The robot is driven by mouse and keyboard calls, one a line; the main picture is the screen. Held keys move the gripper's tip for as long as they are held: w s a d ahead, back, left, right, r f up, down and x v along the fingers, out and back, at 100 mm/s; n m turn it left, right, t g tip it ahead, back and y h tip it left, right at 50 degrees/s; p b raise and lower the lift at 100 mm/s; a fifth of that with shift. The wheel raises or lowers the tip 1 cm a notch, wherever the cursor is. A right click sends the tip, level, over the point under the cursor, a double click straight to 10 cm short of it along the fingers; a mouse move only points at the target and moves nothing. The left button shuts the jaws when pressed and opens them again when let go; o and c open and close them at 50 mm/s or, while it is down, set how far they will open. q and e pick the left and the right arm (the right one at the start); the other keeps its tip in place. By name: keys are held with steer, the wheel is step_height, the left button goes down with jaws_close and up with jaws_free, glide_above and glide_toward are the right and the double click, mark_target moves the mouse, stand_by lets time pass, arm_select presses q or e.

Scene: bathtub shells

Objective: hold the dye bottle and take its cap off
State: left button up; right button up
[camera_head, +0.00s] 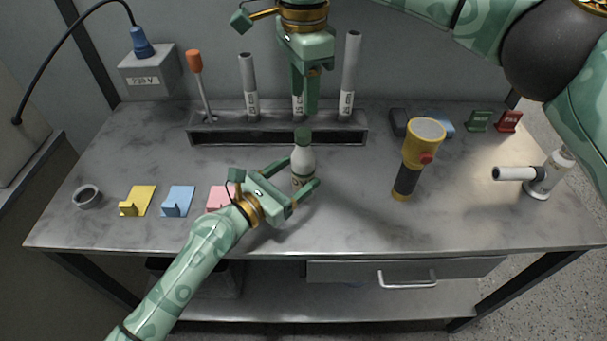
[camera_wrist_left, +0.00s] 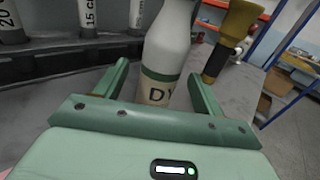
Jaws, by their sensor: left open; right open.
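The dye bottle (camera_head: 303,160) stands upright on the table, white with a green cap (camera_head: 302,134) on top. In the left wrist view the bottle (camera_wrist_left: 168,45) shows a green band and a partly hidden label; its cap is out of that view. My left gripper (camera_head: 303,171) is open, with one finger on each side of the bottle's body; the left wrist view shows both fingers (camera_wrist_left: 160,78) apart, and I cannot tell whether they touch it. My right gripper (camera_head: 304,106) is open and points down just above the cap, apparently not holding it.
Behind the bottle is a dark rack (camera_head: 220,137) with grey tubes. A yellow flashlight (camera_head: 423,131) stands to the right. Yellow (camera_head: 141,197), blue (camera_head: 179,198) and pink (camera_head: 215,199) pieces and a grey ring (camera_head: 88,197) lie left. The front right tabletop is clear.

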mark_target(309, 165)
arm_select(q)
steer(key=shift+x, duration=2.35)
